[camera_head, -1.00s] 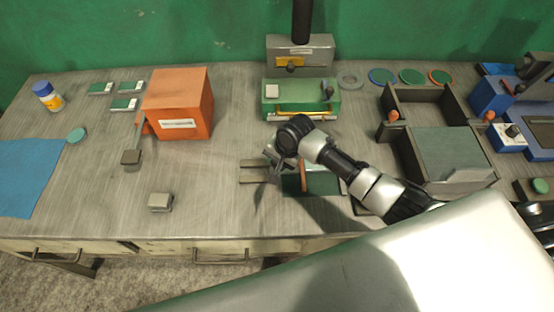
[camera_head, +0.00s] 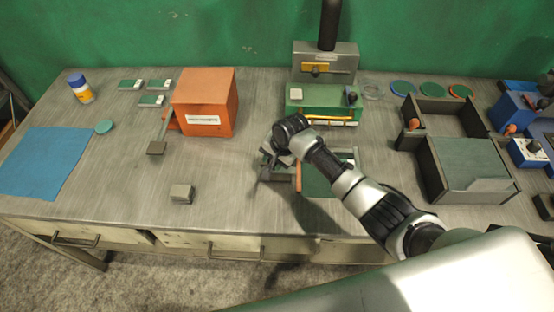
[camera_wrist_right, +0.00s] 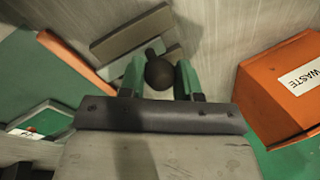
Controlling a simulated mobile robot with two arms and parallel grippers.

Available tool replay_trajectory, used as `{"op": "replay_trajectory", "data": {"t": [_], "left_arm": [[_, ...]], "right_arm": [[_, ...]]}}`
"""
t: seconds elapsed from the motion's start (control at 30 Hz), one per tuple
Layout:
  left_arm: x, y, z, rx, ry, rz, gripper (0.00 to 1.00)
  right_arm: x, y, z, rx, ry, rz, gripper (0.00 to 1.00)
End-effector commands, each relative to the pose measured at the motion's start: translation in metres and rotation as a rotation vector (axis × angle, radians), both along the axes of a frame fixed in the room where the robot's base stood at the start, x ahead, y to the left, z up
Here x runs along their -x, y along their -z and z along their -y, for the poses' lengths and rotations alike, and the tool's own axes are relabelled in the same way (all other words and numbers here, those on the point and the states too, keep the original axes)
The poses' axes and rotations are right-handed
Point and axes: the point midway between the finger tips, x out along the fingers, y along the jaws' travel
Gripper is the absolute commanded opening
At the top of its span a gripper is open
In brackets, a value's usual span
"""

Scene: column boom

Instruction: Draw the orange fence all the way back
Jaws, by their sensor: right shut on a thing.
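The orange fence (camera_head: 299,178) is a narrow strip along the left side of a dark green plate (camera_head: 318,180), below the green press. It also shows in the right wrist view (camera_wrist_right: 75,60) as a diagonal orange bar. My right gripper (camera_head: 272,163) is low over the bench, just left of the fence. In the wrist view its green fingers (camera_wrist_right: 158,78) are closed around a dark round knob (camera_wrist_right: 158,71). Grey-green rails (camera_wrist_right: 130,42) lie beside the knob. The link between knob and fence is partly hidden. My left gripper is out of view.
An orange waste box (camera_head: 204,103) stands to the left. The green press (camera_head: 322,103) is behind the fence. A grey bin (camera_head: 465,170) is at the right. A small grey block (camera_head: 181,194) lies front left. The bench between block and gripper is clear.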

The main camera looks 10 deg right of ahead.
Motion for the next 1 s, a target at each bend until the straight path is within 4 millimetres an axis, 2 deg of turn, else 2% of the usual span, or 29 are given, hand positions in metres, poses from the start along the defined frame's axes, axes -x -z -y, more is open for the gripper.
{"op": "replay_trajectory", "data": {"t": [0.03, 0.07, 0.2, 0.57, 0.67, 1.0], "left_arm": [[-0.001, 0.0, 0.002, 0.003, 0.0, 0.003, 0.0], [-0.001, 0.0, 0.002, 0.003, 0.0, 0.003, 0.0], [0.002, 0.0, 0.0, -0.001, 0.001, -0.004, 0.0], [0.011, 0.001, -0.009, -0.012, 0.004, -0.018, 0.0], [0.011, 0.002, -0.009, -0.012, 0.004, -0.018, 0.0], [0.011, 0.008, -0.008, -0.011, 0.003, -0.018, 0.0]], "right_arm": [[0.0, -0.001, -0.004, -0.006, -0.004, 0.003, 0.0], [0.0, -0.001, -0.004, -0.006, -0.004, 0.003, 0.38], [0.0, 0.0, -0.003, -0.004, -0.002, 0.003, 0.59], [0.0, -0.006, 0.0, -0.002, 0.0, 0.005, 0.59], [0.002, -0.017, 0.003, -0.003, 0.0, 0.007, 0.59], [0.016, -0.079, 0.016, -0.002, -0.003, 0.006, 0.59]]}}
